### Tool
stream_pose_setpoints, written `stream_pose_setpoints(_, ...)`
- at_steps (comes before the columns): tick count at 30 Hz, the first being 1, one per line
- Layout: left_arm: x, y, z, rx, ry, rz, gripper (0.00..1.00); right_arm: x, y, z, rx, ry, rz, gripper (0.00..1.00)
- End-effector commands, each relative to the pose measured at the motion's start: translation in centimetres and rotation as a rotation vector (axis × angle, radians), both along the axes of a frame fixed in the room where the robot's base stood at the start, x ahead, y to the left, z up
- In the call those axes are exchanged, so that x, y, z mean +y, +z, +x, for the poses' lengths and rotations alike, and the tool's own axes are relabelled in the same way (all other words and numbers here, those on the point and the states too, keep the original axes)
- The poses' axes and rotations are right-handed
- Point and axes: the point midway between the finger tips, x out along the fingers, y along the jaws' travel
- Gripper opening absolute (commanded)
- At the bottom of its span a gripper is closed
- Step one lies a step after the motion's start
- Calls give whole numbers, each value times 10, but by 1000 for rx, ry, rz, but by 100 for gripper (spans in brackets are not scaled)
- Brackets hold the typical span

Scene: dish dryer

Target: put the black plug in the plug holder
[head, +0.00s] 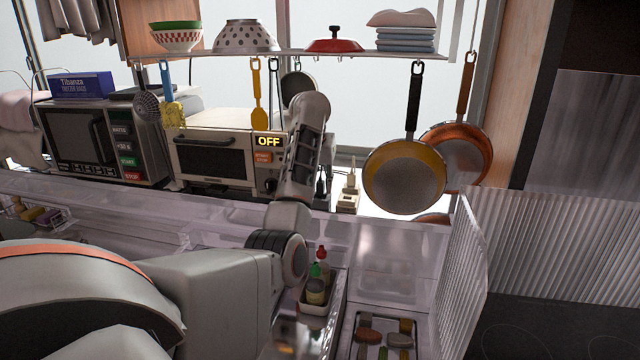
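My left arm comes in from the lower left, and its forearm rises in front of the right end of the toaster oven. My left gripper (322,190) points down behind the forearm, just left of the white plug holder (347,202). It is small, dark and partly hidden, so I cannot tell whether its fingers are open or shut. A pale plug (351,181) stands upright at the plug holder. I cannot make out the black plug apart from the dark gripper. My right gripper is not in view.
A toaster oven (213,160) with an OFF display and a microwave (95,140) stand to the left. Pans, including a yellow-rimmed one (404,178), hang at the right. A clear ribbed panel (463,275) and trays with bottles (317,285) are in front.

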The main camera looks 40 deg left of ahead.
Motion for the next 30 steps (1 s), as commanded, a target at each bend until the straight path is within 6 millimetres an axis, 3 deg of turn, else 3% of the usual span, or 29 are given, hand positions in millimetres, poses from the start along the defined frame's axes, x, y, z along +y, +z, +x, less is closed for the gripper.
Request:
stream_pose_setpoints(11,0,2,0,-1,-1,1,31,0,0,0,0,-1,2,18)
stream_pose_setpoints(24,-11,61,-18,-5,-2,-1,31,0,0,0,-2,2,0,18)
stream_pose_setpoints(30,-13,74,-25,-1,-1,0,31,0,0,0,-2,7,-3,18)
